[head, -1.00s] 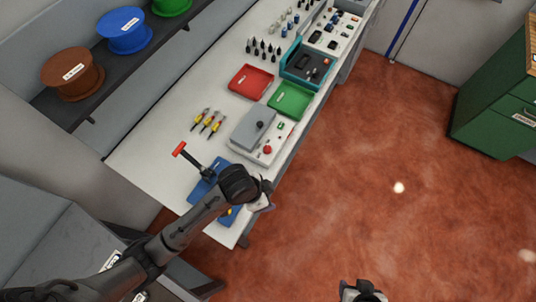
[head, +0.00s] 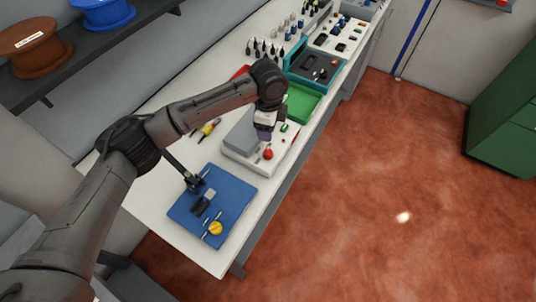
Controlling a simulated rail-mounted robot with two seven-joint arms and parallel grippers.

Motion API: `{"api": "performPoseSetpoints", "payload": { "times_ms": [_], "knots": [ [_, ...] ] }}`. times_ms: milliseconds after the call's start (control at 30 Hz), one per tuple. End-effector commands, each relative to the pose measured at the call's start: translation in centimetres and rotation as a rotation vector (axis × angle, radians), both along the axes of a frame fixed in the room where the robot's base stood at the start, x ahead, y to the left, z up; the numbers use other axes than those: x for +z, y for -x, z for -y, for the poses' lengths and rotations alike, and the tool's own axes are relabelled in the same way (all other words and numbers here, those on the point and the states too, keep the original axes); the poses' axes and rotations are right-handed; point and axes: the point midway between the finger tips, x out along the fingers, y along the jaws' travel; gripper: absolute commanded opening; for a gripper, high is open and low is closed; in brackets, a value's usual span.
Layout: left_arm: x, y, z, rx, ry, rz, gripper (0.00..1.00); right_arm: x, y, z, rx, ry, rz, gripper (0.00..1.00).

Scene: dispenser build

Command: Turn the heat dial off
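A white device (head: 285,158) with a raised grey block (head: 240,134) sits on the bench in the head view. A red round knob (head: 267,154) is on its front part, with a small green part (head: 284,128) farther back. No marking shows which of these is the heat dial. My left gripper (head: 264,134) hangs over the device, just beyond the red knob, and hides part of the top. It looks apart from the red knob. Its fingers are too small and dark to tell whether they are open or shut. My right gripper is not in view.
A blue mat (head: 185,208) in front holds small parts and a yellow round piece (head: 215,228). A green tray (head: 304,104) and a teal-edged tray (head: 333,83) stand beyond the device. My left arm crosses above the bench. The red floor at right is clear.

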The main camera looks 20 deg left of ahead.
Motion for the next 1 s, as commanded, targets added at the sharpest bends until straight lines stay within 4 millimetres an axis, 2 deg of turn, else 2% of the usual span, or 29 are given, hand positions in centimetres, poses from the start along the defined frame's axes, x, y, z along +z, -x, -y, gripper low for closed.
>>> {"api": "performPoseSetpoints", "payload": {
  "times_ms": [167, 600, 800, 1000],
  "knots": [
    [-2.1, -0.1, -0.2, 0.001, -0.003, -0.003, 0.62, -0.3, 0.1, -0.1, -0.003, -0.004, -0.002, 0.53],
    [-10.0, -0.1, -0.2, 0.002, -0.003, -0.002, 0.62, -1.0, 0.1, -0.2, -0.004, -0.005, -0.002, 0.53],
    [-12.3, -0.1, -0.1, 0.000, -0.003, -0.002, 0.62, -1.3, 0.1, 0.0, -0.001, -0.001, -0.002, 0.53],
    [-13.3, -0.1, -0.1, 0.000, -0.002, 0.000, 0.62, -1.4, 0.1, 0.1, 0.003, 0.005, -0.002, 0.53]
  ]
}}
